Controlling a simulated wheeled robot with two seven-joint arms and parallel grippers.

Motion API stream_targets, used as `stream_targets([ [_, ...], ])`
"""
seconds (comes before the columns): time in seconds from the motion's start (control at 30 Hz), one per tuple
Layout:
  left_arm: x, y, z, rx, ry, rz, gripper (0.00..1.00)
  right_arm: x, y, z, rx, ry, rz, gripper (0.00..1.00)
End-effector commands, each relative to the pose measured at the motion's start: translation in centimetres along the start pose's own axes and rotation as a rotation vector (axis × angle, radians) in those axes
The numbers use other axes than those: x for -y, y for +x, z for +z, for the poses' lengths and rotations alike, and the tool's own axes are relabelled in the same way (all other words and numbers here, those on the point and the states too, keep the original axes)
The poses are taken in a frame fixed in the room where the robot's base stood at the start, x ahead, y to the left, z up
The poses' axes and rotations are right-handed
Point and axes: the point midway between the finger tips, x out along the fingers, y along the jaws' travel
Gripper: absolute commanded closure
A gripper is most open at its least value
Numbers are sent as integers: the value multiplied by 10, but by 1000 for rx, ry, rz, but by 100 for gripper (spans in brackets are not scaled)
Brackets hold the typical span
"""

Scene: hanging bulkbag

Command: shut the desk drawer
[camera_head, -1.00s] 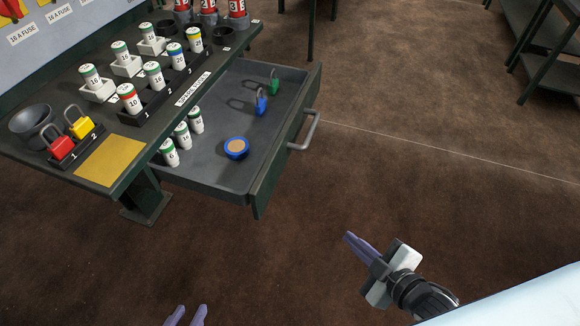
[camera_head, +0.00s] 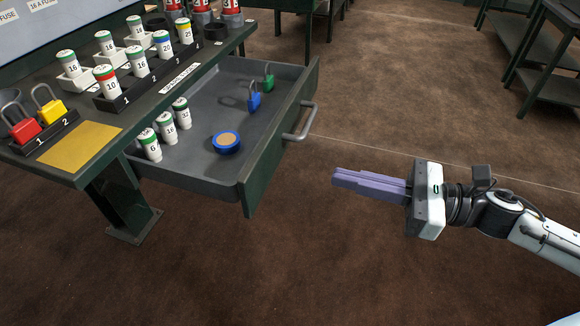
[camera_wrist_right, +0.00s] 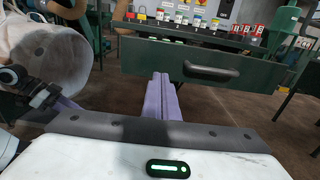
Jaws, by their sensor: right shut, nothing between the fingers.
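The desk drawer (camera_head: 200,185) is pulled out from under the dark green desk, its front panel (camera_head: 275,140) facing right with a grey bar handle (camera_head: 301,122). Inside lie several white fuses (camera_head: 167,128), a blue round tape-like piece (camera_head: 227,142), a blue padlock (camera_head: 254,97) and a green padlock (camera_head: 268,76). My right gripper (camera_head: 335,178) is shut and empty, pointing left toward the drawer front, apart from it. In the right wrist view the drawer front (camera_wrist_right: 150,62) and handle (camera_wrist_right: 210,72) are ahead of the fingers (camera_wrist_right: 160,80). My left gripper is not in the head view.
The desk top holds fuses in racks, red (camera_head: 22,127) and yellow (camera_head: 50,108) padlocks and a yellow pad (camera_head: 80,147). A desk leg (camera_head: 125,205) stands below. Shelving (camera_head: 550,70) stands at the back right.

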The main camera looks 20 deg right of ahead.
Motion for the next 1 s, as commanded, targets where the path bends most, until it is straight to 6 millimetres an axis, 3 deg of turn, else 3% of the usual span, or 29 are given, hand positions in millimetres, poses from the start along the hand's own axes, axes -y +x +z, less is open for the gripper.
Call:
stream_targets([
  [0.27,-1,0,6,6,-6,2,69,1,36,2,4,-1,-1,100],
  [0.7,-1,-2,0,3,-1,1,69,1,92,2,2,1,-1,100],
  [1.0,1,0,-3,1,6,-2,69,0,109,0,0,3,-2,100],
])
